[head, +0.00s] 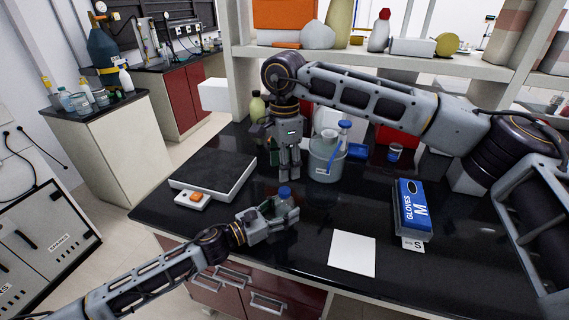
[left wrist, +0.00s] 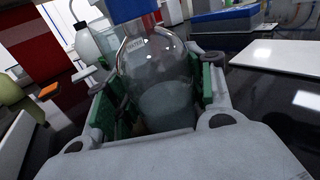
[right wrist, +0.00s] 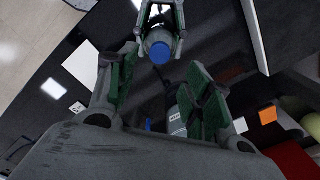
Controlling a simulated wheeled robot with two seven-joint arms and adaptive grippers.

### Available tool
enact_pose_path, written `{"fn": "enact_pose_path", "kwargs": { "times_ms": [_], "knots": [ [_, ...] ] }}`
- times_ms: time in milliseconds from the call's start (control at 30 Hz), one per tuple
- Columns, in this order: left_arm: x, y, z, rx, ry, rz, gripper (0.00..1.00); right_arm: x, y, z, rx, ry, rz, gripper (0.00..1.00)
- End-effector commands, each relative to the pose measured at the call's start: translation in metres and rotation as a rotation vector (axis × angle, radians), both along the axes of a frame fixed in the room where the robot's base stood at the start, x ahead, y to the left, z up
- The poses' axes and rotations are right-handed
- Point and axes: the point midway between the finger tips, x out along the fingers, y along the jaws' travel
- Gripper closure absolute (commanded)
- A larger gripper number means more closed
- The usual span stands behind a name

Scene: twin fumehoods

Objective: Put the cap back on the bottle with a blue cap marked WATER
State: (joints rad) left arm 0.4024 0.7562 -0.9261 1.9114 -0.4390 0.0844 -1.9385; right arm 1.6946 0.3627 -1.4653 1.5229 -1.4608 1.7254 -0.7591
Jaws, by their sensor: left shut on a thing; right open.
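The clear round bottle (left wrist: 155,65) marked WATER is held upright in my left gripper (head: 283,214), which is shut around its body near the bench's front edge. A blue cap (head: 285,191) sits at the top of its neck; it also shows in the left wrist view (left wrist: 132,9) and the right wrist view (right wrist: 160,52). I cannot tell how tightly it is seated. My right gripper (head: 290,177) points down, open and empty, just behind the bottle and apart from the cap. Its fingers also show in the right wrist view (right wrist: 160,95).
A grey vessel (head: 323,163) with a blue tube stands close to the right of my right gripper. A black balance (head: 213,172) lies to the left. The blue glove box (head: 412,207) and a white sheet (head: 352,254) lie to the right. A shelf (head: 350,58) spans the back.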

Motion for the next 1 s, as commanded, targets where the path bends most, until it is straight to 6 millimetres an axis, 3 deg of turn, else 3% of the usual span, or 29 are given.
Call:
{"fn": "enact_pose_path", "kwargs": {
  "times_ms": [233, 700, 1000],
  "knots": [
    [0.000, 0.000, 0.000, 0.000, 0.000, 0.000, 1.00, 0.000, 0.000, 0.000, 0.000, 0.000, 0.098, 0.50],
    [0.000, 0.000, 0.000, 0.000, 0.000, 0.000, 1.00, 0.000, 0.000, -0.001, 0.000, 0.000, 0.109, 0.50],
    [0.000, 0.000, 0.000, 0.000, 0.000, 0.000, 1.00, 0.000, 0.000, -0.016, -0.001, 0.001, 0.108, 0.50]
  ]
}}
